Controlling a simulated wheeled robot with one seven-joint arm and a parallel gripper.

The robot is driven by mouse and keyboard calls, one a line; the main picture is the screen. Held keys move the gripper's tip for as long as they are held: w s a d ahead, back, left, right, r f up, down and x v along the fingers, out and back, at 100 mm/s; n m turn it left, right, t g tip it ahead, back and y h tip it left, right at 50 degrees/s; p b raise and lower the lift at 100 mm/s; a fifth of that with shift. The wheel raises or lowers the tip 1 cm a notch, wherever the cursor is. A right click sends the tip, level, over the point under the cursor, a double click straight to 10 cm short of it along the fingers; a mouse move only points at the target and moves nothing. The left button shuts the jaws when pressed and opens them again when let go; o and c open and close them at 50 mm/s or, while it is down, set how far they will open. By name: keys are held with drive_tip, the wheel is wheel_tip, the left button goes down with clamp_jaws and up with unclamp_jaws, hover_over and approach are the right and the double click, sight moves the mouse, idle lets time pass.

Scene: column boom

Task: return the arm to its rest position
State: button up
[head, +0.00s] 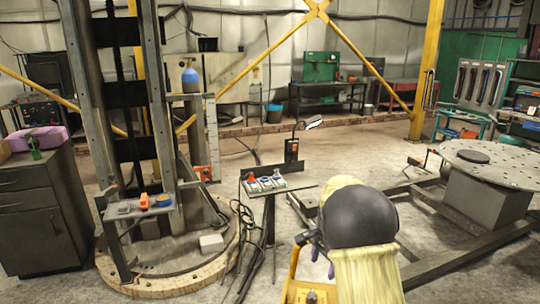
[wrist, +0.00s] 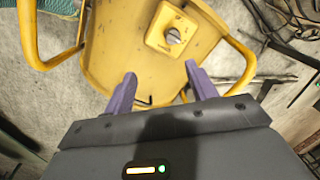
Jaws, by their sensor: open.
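My gripper (wrist: 160,82) shows two purple fingers in the wrist view. They stand wide apart with nothing between them. I cannot tell whether the fingers touch the stand. In the head view my arm's dark, rounded link and pale yellow parts hide most of my gripper (head: 323,262). Only bits of purple finger show, beside the yellow stand (head: 296,268) at the bottom centre.
A small stand with tools (head: 265,184) is left of my arm. Low dark metal beams (head: 455,262) and a round perforated table (head: 497,165) are on the right. A column on a round base (head: 175,262) and a grey cabinet (head: 40,215) are left. Open floor lies behind.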

drive_tip(key=s+r+n+t, duration=0.1)
drive_tip(key=s+n, duration=0.5)
drive_tip(key=s, duration=0.6)
drive_tip(key=s+a+r+n+p, duration=0.1)
drive_tip(key=s+n, duration=0.4)
drive_tip(key=s, duration=0.8)
drive_tip(key=shift+a+r+n+t, duration=0.25)
drive_tip(key=shift+r+n+t, duration=0.15)
drive_tip(key=shift+r, duration=0.05)
drive_tip(key=shift+s, duration=0.1)
